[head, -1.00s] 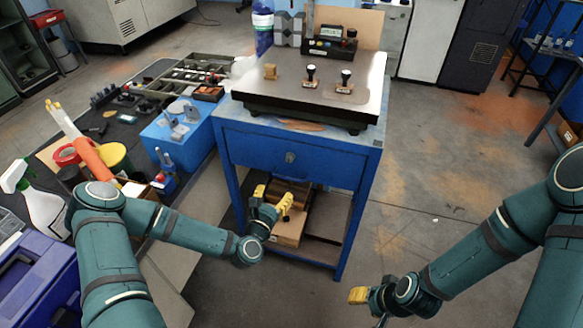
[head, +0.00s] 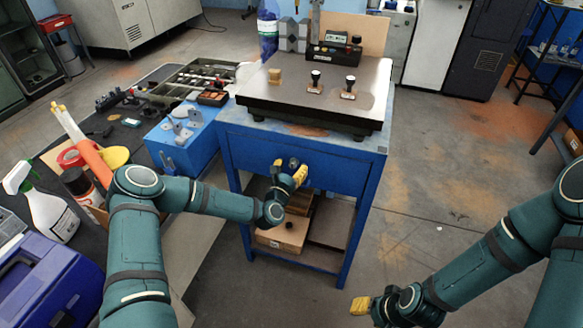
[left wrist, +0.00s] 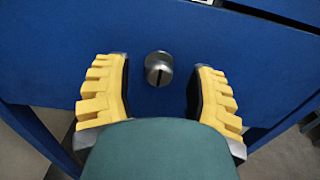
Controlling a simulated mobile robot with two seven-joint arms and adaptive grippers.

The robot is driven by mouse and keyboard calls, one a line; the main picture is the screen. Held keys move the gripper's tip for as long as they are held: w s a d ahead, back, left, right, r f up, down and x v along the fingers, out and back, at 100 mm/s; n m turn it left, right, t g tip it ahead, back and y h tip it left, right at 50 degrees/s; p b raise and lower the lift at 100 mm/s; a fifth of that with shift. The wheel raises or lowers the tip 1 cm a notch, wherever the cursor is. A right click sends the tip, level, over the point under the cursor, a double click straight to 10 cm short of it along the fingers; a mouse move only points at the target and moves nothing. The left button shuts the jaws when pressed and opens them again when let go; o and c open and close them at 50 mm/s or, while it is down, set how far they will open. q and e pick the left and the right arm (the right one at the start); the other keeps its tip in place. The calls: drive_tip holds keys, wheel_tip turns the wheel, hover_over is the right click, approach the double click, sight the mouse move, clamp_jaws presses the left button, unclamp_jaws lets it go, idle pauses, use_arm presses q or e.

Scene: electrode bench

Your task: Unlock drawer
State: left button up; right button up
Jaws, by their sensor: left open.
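The blue drawer (head: 330,171) is closed in the blue bench, under the dark surface plate. Its round metal lock (left wrist: 159,68), with a dark upright slot, sits on the drawer front. My left gripper (head: 290,171) is in front of the drawer at the lock. In the left wrist view its yellow-padded fingers (left wrist: 160,92) are open, one on each side of the lock and apart from it. The lock also shows in the head view (head: 293,162), partly hidden by the gripper. My right gripper (head: 361,306) is low at the bottom right, away from the bench.
The surface plate (head: 300,95) holds stamps and a small wooden block. A cluttered workbench with a blue box (head: 187,142) is at left. The floor to the right is clear.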

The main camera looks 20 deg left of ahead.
use_arm(q)
drive_tip(key=shift+w, duration=0.2)
clamp_jaws()
idle(0.4)
